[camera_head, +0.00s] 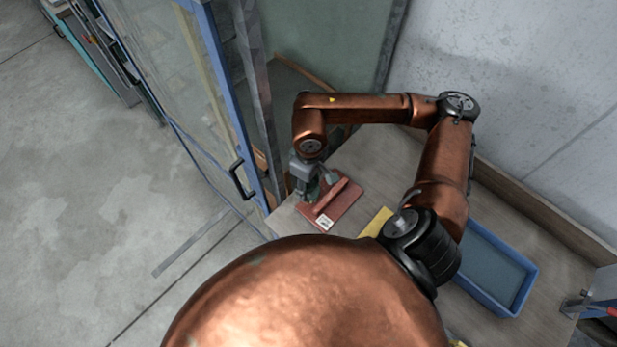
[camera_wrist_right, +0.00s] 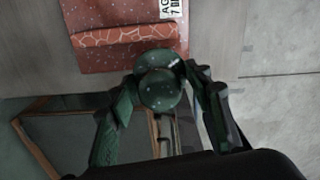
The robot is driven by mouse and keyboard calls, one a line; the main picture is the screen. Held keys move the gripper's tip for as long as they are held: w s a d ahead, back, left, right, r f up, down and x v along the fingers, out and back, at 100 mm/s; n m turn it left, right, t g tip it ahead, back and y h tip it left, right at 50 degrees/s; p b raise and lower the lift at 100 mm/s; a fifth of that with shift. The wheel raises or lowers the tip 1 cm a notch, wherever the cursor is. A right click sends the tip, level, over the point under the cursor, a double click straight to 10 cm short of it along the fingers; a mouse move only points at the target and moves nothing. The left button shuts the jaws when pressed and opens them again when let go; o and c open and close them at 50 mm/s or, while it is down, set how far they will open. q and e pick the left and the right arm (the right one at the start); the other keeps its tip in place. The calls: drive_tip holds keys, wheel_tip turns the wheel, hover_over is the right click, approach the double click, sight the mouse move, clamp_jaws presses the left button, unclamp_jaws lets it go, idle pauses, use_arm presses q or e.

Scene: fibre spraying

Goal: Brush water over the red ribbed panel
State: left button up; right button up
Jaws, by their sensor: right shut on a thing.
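The red panel (camera_head: 345,199) lies flat on the table, with one raised rib across it and a white label at its near edge. It fills the top of the right wrist view (camera_wrist_right: 110,52), where pale specks and a web of light lines show on it. My right gripper (camera_head: 311,188) is low over the panel's left part. In the wrist view, its fingers close on a dark green, round-ended tool (camera_wrist_right: 160,90), probably the brush; its bristles are hidden. Whether the tool touches the panel is unclear. My left gripper is out of view.
A blue-rimmed tray (camera_head: 528,289) stands on the wooden table (camera_head: 555,262) at the right. A yellow item (camera_head: 377,222) lies near the panel, partly behind my arm. A blue-framed glass door (camera_head: 222,95) stands close at the left. A red-handled item (camera_head: 600,306) is at the right edge.

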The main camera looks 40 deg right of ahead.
drive_tip(key=shift+r+p, duration=0.5)
drive_tip(key=shift+r, duration=1.4)
